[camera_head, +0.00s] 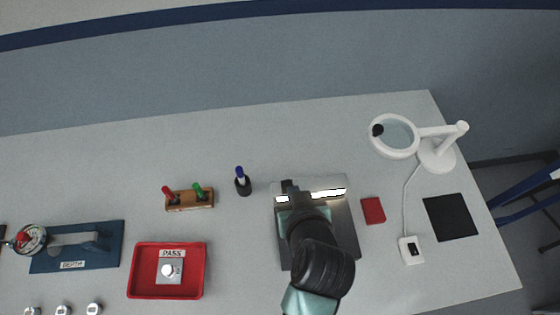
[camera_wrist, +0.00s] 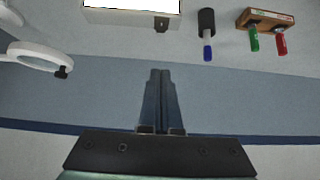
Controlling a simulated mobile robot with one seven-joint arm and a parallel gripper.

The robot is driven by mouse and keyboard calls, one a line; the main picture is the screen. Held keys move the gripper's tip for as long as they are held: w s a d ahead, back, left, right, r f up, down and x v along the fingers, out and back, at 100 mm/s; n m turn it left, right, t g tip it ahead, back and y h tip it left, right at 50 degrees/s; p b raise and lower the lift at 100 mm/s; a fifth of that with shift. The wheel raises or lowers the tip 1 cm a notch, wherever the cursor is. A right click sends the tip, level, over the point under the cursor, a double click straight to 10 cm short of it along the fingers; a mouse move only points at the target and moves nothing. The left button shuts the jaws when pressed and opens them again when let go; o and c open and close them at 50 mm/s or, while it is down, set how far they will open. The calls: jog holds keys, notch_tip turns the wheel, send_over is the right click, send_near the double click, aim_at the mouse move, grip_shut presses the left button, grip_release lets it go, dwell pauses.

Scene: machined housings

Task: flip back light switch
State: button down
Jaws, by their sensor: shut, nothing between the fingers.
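A light box with a glowing white top (camera_head: 328,193) stands in the middle of the bench, largely covered by my arm. The wrist view shows the box (camera_wrist: 120,17) cut off by the top edge, with a small dark switch-like tab (camera_wrist: 161,25) on its far side wall. My gripper (camera_head: 289,187) is over the far left part of the box. In the wrist view its fingers (camera_wrist: 160,72) are together and empty, in line with the tab; whether they touch it cannot be told. The tab is not clearly distinct in the head view.
A magnifier lamp (camera_head: 437,155) has a cord to a white box with a dark rocker (camera_head: 411,250). A red block (camera_head: 373,210) and black mat (camera_head: 450,216) lie right. A marker holder (camera_head: 189,199), pen cup (camera_head: 243,186) and red tray (camera_head: 135,293) are left.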

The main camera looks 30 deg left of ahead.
jog(key=shift+w+f, duration=0.1)
jog(key=shift+w, duration=0.1)
jog(key=p, duration=0.2)
send_over(288, 183)
jog(key=s, duration=0.2)
jog(key=f, duration=0.6)
jog(key=shift+w+d+f, duration=0.15)
jog(key=shift+d+f, duration=0.1)
jog(key=shift+d, duration=0.15)
notch_tip(288, 183, down, 3)
jog(key=shift+w+f, duration=0.1)
jog(key=shift+w, duration=0.05)
jog(key=shift+f, duration=0.6)
jog(key=shift+a, duration=0.1)
